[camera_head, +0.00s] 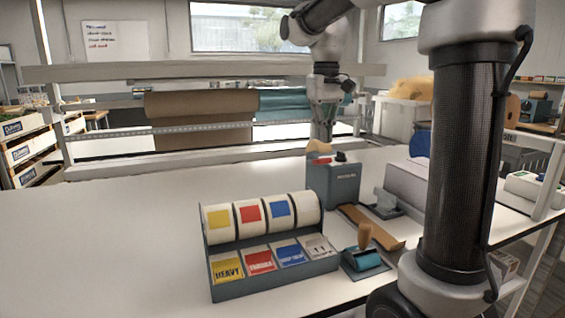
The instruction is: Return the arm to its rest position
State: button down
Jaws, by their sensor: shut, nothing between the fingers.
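My arm comes in from the upper right and bends over the far part of the white table (130,215). My gripper (322,140) points down above a grey-blue box-shaped dispenser (334,187) at the middle of the table. The fingers look closed and hold nothing that I can see. The fingertips are close to the dispenser's top, where red and tan parts show. I cannot tell whether they touch it.
A label rack (222,287) with rolls and cards stands front centre. A brown paper roll (200,104) hangs behind the table. The table's left side is clear.

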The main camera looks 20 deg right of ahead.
jog(key=s+f+t, duration=0.2)
jog(key=s+f, duration=0.2)
jog(key=s, duration=0.6)
jog(key=s+d+f+t, duration=0.1)
jog(key=s+f, duration=0.4)
jog(key=s, duration=0.6)
jog(key=shift+s+f+t, duration=0.2)
jog(key=shift+s+t, duration=0.1)
jog(key=shift+t, duration=0.4)
